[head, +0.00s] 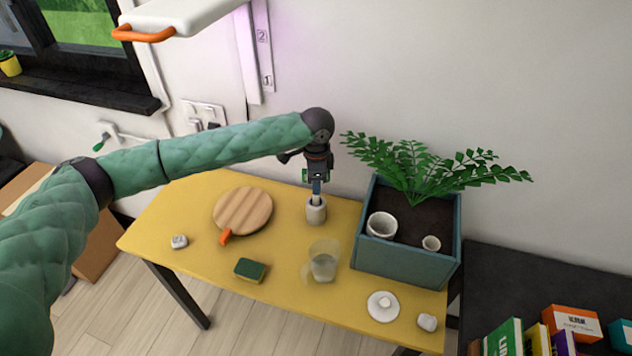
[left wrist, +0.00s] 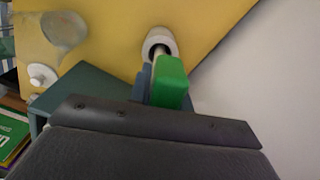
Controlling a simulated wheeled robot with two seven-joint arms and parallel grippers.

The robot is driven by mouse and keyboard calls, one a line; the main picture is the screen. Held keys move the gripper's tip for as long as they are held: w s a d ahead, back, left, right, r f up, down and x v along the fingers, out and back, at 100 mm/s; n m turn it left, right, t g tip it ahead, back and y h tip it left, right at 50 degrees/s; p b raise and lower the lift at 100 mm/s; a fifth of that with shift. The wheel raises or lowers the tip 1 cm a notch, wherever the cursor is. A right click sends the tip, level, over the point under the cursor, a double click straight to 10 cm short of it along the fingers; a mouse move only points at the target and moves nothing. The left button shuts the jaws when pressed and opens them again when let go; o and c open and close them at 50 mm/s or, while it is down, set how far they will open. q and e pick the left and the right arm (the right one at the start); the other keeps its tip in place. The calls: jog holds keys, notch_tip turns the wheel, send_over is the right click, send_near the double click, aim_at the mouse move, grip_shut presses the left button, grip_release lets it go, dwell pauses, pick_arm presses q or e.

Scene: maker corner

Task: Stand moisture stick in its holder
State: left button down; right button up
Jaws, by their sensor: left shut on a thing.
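The moisture stick has a green head (left wrist: 171,82) and a pale thin shaft. My left gripper (head: 316,186) is shut on it, above the back middle of the yellow table. The holder (head: 316,213) is a small pale grey cup standing upright directly below the gripper. In the left wrist view the holder's round mouth (left wrist: 167,37) surrounds the lower end of the shaft. How deep the shaft sits is hidden. My right gripper is in neither view.
A blue planter (head: 408,262) with a fern and two small pots stands close right of the holder. A glass (head: 323,262) is in front, a round wooden board (head: 243,211) left, and a sponge (head: 250,270) at the front. The table's left end (head: 150,222) has free room.

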pick_arm(q)
jog(key=c, duration=1.2)
grip_release()
jog(key=o, duration=0.6)
